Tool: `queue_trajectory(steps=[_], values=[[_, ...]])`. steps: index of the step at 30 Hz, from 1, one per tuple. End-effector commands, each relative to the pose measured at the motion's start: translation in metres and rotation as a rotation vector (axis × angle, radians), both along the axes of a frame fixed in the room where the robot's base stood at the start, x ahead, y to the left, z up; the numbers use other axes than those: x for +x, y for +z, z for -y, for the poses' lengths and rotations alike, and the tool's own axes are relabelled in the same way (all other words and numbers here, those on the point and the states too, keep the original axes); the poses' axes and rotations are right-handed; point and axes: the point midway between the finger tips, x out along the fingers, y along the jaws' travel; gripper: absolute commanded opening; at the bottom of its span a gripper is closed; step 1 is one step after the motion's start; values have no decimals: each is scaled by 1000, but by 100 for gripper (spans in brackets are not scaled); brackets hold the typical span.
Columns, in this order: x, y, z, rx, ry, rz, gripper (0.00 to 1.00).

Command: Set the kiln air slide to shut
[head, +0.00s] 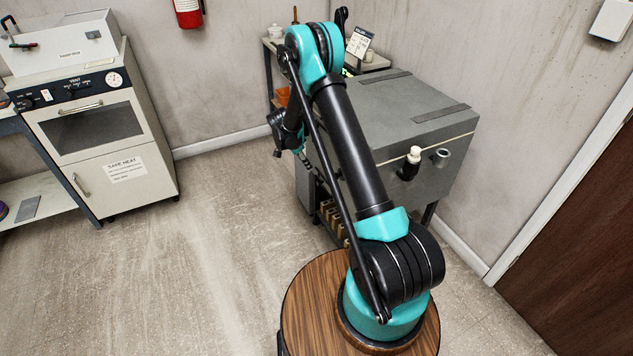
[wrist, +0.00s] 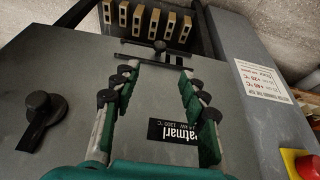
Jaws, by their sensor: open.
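The grey kiln (head: 420,100) stands against the back wall at the right in the head view. Its grey face (wrist: 85,65) fills much of the wrist view. A small black slide with a round knob (wrist: 159,46) between two thin dark rails sits near the top middle of the wrist view, probably the air slide. I cannot tell its setting. My gripper (wrist: 157,72) is open and empty. Its two fingers lie apart, with the slide just beyond the tips and between their lines. In the head view, the slide is hidden and my arm covers part of the kiln.
A black rotary knob (wrist: 42,118) is at left in the wrist view, a red button (wrist: 303,163) on a yellow base at lower right. Several tan blocks (wrist: 155,22) lie beyond the slide. A cream oven (head: 100,130) stands at left in the head view. Open floor (head: 200,250) lies between.

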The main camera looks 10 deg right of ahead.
Motion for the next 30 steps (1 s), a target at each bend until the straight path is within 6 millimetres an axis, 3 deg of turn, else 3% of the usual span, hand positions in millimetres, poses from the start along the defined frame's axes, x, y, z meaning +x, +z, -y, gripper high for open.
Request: queue_trajectory(steps=[9, 18, 24, 30], values=[[8, -60, 24, 0, -1, 1, 44], [14, -108, 43, 0, 0, 0, 44], [16, -125, 50, 0, -1, 0, 44], [16, -128, 51, 0, 0, 0, 44]])
